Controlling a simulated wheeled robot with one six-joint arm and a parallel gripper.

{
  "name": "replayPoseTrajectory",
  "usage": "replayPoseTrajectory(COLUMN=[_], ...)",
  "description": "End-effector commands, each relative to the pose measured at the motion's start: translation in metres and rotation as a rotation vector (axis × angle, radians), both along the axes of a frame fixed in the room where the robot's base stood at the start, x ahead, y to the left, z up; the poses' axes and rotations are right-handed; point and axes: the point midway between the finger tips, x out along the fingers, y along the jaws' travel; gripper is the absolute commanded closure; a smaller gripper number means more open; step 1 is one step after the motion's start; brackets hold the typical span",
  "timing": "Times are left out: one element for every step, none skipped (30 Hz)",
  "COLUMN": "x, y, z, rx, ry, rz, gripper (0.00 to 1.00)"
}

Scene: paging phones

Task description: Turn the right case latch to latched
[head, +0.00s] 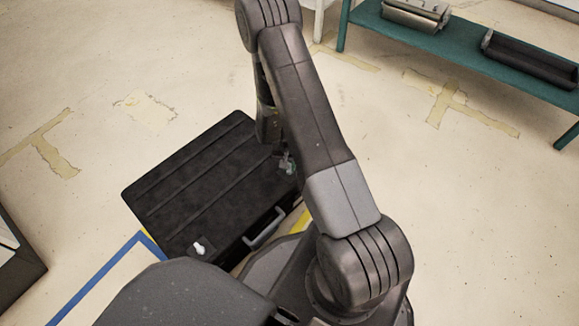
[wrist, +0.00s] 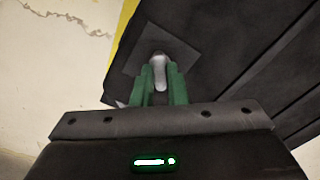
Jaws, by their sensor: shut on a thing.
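A black case (head: 195,185) with ridged lid lies flat on the floor, left of my arm; its dark lid also fills the right of the wrist view (wrist: 225,50). My gripper (head: 287,165) is down at the case's right corner. In the wrist view, its green fingers (wrist: 159,84) are shut on the right case latch (wrist: 158,64), a light grey lever on a dark square plate. The latch's lower part is hidden between the fingers. The left latch (head: 201,247), a pale lever, is at the case's front-left corner. A grey handle (head: 264,229) sits on the front side between them.
A teal bench (head: 470,48) with metal equipment stands at the upper right. A dark box (head: 18,255) stands at the left edge. Blue tape (head: 95,278) marks the floor near the case. Floor behind the case is open.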

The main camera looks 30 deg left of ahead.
Motion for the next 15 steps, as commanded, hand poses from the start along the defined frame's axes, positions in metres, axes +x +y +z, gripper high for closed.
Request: replayPoseTrajectory(x=[0.0001,0.0,0.0001,0.0001,0.0002,0.0003,0.0004,0.0004,0.0004,0.0004,0.0004,0.0004,0.0004,0.0004,0.0004], y=[-0.0002,-0.0001,-0.0001,-0.0001,0.0001,0.0003,0.0003,0.0004,0.0004,0.0004,0.0004,0.0004,0.0004,0.0004,0.0004], z=[-0.0017,-0.0016,-0.0015,-0.0014,-0.0013,-0.0012,-0.0011,-0.0011,-0.0011,-0.0011,-0.0012,-0.0012,-0.0011,-0.0011,-0.001], rx=[0.0,0.0,0.0,0.0,0.0,0.0,0.0,0.0,0.0,0.0,0.0,0.0,0.001,0.001,0.001], ry=[0.0,0.0,0.0,0.0,-0.001,-0.001,-0.001,-0.001,-0.001,-0.001,-0.001,-0.001,-0.001,-0.001,-0.001], rz=[0.044,0.072,0.111,0.139,0.167,0.206,0.234,0.262,0.301,0.329,0.358,0.396,0.424,0.452,0.49], gripper=[1.0,1.0,1.0,1.0,1.0,1.0,1.0,1.0,1.0,1.0,1.0,1.0,1.0,1.0,1.0])
